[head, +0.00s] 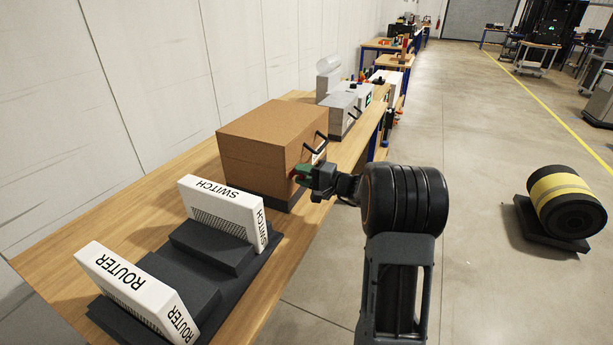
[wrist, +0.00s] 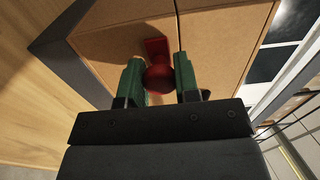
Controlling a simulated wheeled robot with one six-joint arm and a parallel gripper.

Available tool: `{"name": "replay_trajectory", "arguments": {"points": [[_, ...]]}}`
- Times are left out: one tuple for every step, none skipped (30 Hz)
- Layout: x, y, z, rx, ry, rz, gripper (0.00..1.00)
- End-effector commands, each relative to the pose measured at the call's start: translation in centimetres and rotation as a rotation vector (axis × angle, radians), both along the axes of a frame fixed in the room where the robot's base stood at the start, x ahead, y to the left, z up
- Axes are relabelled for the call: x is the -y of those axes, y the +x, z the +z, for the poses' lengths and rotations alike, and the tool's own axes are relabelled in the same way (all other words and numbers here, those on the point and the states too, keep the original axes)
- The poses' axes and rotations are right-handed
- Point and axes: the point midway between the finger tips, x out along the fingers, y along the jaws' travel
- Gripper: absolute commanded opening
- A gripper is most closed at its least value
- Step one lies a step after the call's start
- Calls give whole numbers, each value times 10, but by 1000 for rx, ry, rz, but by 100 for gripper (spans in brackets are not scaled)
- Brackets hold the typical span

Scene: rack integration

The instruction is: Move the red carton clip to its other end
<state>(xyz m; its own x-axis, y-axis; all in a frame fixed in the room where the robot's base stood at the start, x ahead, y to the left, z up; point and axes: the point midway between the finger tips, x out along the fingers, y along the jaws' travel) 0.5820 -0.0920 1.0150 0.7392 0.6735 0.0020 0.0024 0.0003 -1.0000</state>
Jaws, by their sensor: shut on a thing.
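The red carton clip (wrist: 157,78) has a round red knob that sits between the two green fingers of my gripper (wrist: 159,80) in the wrist view. A flat red part of the clip reaches beyond the knob over the brown carton (wrist: 120,38), beside the carton's seam. In the head view the brown carton (head: 268,140) stands on the wooden bench. My gripper (head: 306,174) is at the carton's right side, near its front corner, shut on the clip. The clip is mostly hidden by the fingers in the head view.
Dark handles (head: 318,142) stick out at the carton's right side. A white switch (head: 222,208) and a white router (head: 137,291) stand in dark foam nearer me. Grey boxes (head: 341,108) stand behind the carton.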

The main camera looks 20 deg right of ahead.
Motion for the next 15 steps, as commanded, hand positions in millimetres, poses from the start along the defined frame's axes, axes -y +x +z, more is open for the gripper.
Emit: {"name": "replay_trajectory", "arguments": {"points": [[-2,-1,-1,-3,1,6,0],[-2,-1,-1,-4,2,6,0],[-2,-1,-1,-5,1,7,0],[-3,-1,-2,-5,1,7,0],[-3,-1,-2,-6,2,8,0],[-3,-1,-2,-6,2,9,0],[-3,-1,-2,-6,2,9,0],[-3,-1,-2,-6,2,10,32],[-3,-1,-2,-6,1,10,36],[-3,-1,-2,-6,2,10,39],[-3,-1,-2,-6,2,9,42],[-3,-1,-2,-6,2,8,46],[-2,-1,-2,-6,2,7,48],[-2,-1,-2,-5,1,6,51],[-1,-1,-1,-5,1,5,55]]}}
